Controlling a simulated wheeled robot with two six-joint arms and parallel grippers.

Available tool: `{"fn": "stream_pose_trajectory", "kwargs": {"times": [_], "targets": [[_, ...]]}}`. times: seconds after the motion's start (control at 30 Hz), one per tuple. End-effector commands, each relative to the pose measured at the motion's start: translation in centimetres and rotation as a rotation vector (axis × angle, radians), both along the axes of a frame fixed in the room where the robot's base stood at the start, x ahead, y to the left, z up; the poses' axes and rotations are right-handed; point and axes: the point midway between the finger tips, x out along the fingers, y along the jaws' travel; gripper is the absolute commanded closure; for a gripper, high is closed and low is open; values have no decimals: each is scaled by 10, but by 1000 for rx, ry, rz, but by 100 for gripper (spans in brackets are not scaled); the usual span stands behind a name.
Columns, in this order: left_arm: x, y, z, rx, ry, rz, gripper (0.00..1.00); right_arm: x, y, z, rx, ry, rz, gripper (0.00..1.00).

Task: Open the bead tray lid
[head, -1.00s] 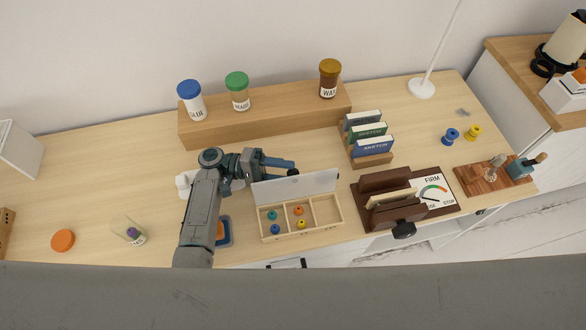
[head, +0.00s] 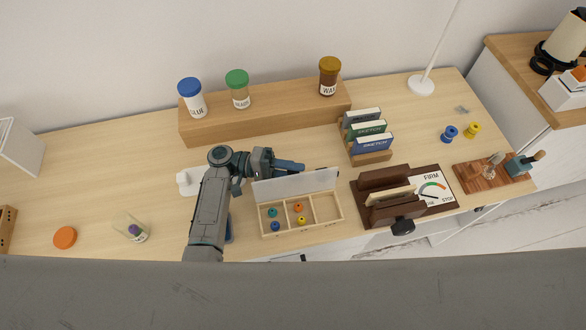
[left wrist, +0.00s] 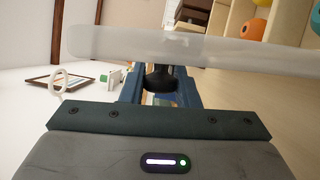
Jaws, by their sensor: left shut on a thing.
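The bead tray (head: 264,232) is a light wooden box with compartments at the front middle of the desk. Coloured beads lie in its left and middle compartments; the right one looks empty. Its pale translucent lid (head: 290,187) stands raised, close to upright, along the tray's back edge. My left gripper (head: 293,166) is behind the lid. In the left wrist view its blue fingers are shut on a dark knob (left wrist: 163,78) on the lid (left wrist: 215,50). The fingertips are partly hidden by the lid and knob. My right gripper is not in view.
A wooden riser (head: 265,112) with several jars stands behind. A dark brown holder with a gauge (head: 385,208) is close to the tray's right. Sketch books (head: 370,146) stand behind it. A clear jar (head: 133,232) and an orange disc (head: 65,237) lie left of my arm.

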Motion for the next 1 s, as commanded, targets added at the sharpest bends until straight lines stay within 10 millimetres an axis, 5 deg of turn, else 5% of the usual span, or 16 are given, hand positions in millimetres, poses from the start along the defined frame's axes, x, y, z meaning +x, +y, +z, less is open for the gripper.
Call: {"fn": "stream_pose_trajectory", "kwargs": {"times": [0.5, 0.53, 0.6, 1.0], "targets": [[-10, -2, 5, 32, -152, 0, 100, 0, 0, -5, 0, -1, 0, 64], [-10, -2, 5, 32, -152, 0, 68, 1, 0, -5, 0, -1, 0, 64], [-10, -2, 5, 32, -152, 0, 54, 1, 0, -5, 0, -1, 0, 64], [-8, 6, 3, 33, -153, 1, 52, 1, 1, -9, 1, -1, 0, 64]]}}
